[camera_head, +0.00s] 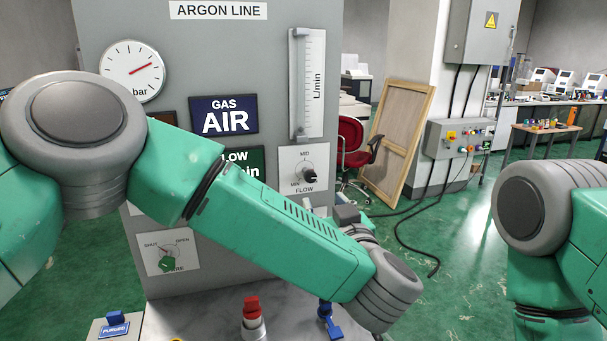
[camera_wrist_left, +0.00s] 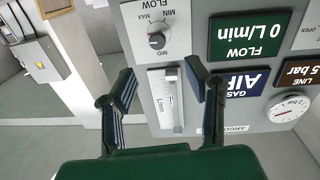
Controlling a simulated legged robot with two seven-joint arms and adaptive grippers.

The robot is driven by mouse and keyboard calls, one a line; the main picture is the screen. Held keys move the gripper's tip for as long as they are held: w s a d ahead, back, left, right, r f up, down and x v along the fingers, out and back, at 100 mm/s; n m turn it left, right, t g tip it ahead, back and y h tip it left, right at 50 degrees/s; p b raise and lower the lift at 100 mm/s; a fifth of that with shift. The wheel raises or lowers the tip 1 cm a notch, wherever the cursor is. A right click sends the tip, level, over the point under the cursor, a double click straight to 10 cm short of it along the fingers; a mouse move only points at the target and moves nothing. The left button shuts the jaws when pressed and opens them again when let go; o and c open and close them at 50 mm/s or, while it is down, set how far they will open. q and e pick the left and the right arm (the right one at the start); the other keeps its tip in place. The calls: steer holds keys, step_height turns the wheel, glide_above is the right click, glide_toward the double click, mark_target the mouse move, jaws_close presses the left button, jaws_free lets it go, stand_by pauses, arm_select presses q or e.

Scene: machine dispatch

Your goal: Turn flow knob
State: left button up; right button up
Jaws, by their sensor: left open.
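The flow knob (camera_head: 309,175) is a black round knob on a white plate marked MIN, MID and FLOW, low on the right of the grey ARGON LINE panel. In the left wrist view the black knob (camera_wrist_left: 157,40) appears upside down, beyond the fingertips; its exact pointer setting is too small to tell. My left gripper (camera_wrist_left: 162,80) is open and empty, with its two dark fingers spread and apart from the knob. The flow tube (camera_wrist_left: 172,100) shows between the fingers. In the head view my left forearm crosses the panel and the fingers are hidden. My right gripper is out of view.
The panel also carries a pressure gauge (camera_head: 132,70), an AIR display (camera_head: 224,116) and a green SHUT/OPEN knob (camera_head: 167,264). A red-topped part (camera_head: 252,312) and a blue valve handle (camera_head: 328,320) stand on the ledge below. A wooden frame (camera_head: 397,140) leans behind.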

mark_target(314, 178)
arm_select(q)
steer(key=p+x, duration=0.1)
steer(key=x, duration=1)
steer(key=shift+w+a+p, duration=0.2)
steer(key=shift+w+p, duration=0.1)
steer(key=shift+p, duration=0.05)
steer(key=shift+w+a, duration=0.1)
steer(key=shift+w, duration=0.25)
steer(key=shift+d, duration=0.7)
steer(key=shift+c, duration=0.4)
steer(key=shift+d, duration=0.15)
steer(key=c, duration=0.6)
steer(key=shift+r, duration=0.1)
jaws_close()
steer(key=shift+w+a, duration=0.1)
steer(key=shift+a, duration=0.5)
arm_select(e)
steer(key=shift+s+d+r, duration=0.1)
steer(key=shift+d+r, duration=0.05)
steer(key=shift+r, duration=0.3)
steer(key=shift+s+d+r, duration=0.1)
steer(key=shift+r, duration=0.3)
